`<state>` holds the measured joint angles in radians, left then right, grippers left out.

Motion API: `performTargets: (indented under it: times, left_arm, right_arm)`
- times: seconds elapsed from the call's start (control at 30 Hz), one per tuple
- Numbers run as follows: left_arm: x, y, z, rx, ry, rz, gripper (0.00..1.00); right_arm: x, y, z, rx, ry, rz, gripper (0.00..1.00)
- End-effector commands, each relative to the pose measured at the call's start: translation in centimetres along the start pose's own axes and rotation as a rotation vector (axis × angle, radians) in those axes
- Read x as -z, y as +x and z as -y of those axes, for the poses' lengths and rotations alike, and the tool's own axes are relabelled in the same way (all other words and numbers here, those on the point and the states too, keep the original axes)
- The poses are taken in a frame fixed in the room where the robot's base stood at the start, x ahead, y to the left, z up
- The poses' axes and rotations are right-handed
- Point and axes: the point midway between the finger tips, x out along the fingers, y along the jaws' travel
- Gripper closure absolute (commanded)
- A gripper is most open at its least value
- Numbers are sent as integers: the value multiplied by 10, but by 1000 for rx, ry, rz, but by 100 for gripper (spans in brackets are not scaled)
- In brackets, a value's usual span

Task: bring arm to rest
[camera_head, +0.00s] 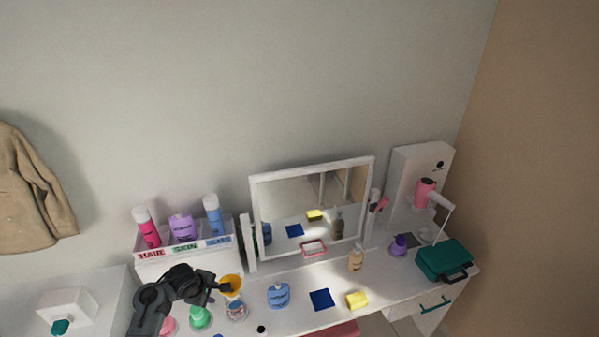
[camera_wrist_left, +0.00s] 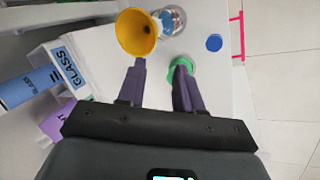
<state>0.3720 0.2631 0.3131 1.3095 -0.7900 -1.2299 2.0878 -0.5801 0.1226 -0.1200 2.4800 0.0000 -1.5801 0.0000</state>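My left gripper (camera_head: 217,288) is over the left part of the white dressing table. In the left wrist view its two dark fingers (camera_wrist_left: 160,72) stand apart, with bare tabletop showing between them. A yellow funnel (camera_head: 231,283) is right by the fingertips; it also shows in the wrist view (camera_wrist_left: 137,32), beyond the left finger. What supports the funnel is hidden. A clear jar (camera_head: 237,311) stands close to it. A green-topped container (camera_head: 200,317) is below the gripper, partly behind the right finger in the wrist view. My right gripper is not in view.
A bottle rack (camera_head: 190,254) labelled HAIR, SKIN and GLASS stands behind the arm. A framed mirror (camera_head: 312,171) is right of it. A blue bottle (camera_head: 278,295), blue cloth (camera_head: 321,299), yellow sponge (camera_head: 357,300) and teal case (camera_head: 445,260) sit further right. The air above is free.

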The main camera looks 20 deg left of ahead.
Motion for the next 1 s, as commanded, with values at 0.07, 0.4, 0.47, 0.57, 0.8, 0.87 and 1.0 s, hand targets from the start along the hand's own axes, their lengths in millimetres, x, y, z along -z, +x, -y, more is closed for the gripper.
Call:
performTargets:
  times: [0.07, 0.4, 0.47, 0.57, 0.8, 0.87, 1.0]
  left_arm:
    - [0, 7, 20, 34, 1, 0, 65]
    - [-50, 14, 199, 254, 99, -10, 65]
    - [-67, -2, 226, 270, 165, -13, 65]
    - [-100, -42, 263, 280, 340, -1, 65]
    - [-167, -160, 284, 210, 870, 88, 65]
    - [-176, -184, 277, 175, 993, 104, 65]
    - [-189, -230, 252, 82, 1263, 115, 65]
  right_arm:
    - [2, -4, 0, 2, 2, 0, 0]
    - [14, -42, 0, 7, 8, -2, 0]
    - [16, -50, 0, 6, 8, -1, 0]
    - [20, -62, 0, 6, 7, -1, 0]
    - [26, -80, -3, 1, 1, -1, 0]
    - [26, -82, -3, -1, -1, -1, 0]
    - [25, -80, -4, -3, -4, 0, 0]
